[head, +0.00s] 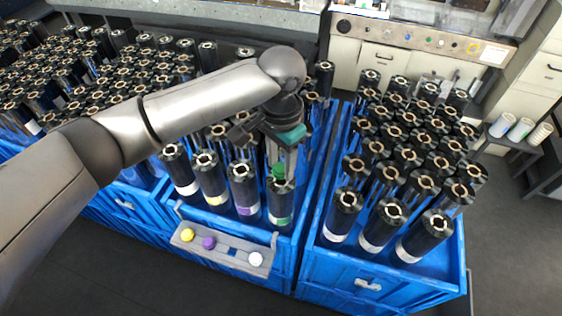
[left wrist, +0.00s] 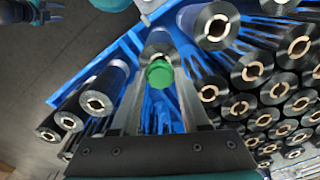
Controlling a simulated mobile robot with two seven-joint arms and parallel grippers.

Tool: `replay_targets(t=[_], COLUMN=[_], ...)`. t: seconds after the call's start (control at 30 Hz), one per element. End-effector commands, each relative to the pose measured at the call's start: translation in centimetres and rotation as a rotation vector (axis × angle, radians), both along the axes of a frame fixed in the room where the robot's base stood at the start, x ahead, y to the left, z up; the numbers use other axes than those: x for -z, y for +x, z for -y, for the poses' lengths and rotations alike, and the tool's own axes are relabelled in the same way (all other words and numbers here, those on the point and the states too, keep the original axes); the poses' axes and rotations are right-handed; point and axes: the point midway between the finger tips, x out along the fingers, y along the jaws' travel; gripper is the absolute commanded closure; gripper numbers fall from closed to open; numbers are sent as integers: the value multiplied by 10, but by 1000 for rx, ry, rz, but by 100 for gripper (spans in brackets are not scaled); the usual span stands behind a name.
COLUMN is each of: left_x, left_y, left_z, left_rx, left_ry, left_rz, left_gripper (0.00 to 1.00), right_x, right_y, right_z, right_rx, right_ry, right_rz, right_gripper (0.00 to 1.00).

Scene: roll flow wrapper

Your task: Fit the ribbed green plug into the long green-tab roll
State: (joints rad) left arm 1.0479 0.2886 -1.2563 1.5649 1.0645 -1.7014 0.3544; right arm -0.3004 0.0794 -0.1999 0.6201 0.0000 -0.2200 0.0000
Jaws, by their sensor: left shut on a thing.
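The ribbed green plug (head: 279,171) is held between the fingertips of my left gripper (head: 280,166). It shows as a round green end in the left wrist view (left wrist: 159,74), with a finger on each side. The long green-tab roll (head: 281,203) stands upright directly below, black with a green band near its foot. The plug is at or just above the roll's open top and partly hides it; I cannot tell if they touch. In the left wrist view the roll's top (left wrist: 160,43) shows behind the plug. My right gripper cannot be made out for sure.
Neighbouring rolls with purple (head: 243,185), yellow (head: 209,178) and white bands stand close to the left. A grey tray (head: 222,249) on the bin's front holds yellow, purple and white plugs. Another blue bin (head: 345,282) full of rolls stands to the right.

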Motion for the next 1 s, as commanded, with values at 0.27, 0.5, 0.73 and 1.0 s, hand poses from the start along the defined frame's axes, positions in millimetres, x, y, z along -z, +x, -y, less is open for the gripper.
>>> replay_targets(t=[0.27,0.5,0.73,1.0], left_x=[-9,-11,-11,-11], left_y=[0,0,0,0], left_z=[0,0,0,0], left_rx=[0,0,0,0], left_ry=[-1,0,-1,-1], left_rz=[1,0,1,1], left_gripper=[100,100,100,100], right_x=[0,0,0,0], right_y=[0,0,0,0], right_z=[0,0,0,0], right_rx=[0,0,0,0], right_ry=[0,0,0,0], right_rz=[0,0,0,0], right_gripper=[50,50,50,50])
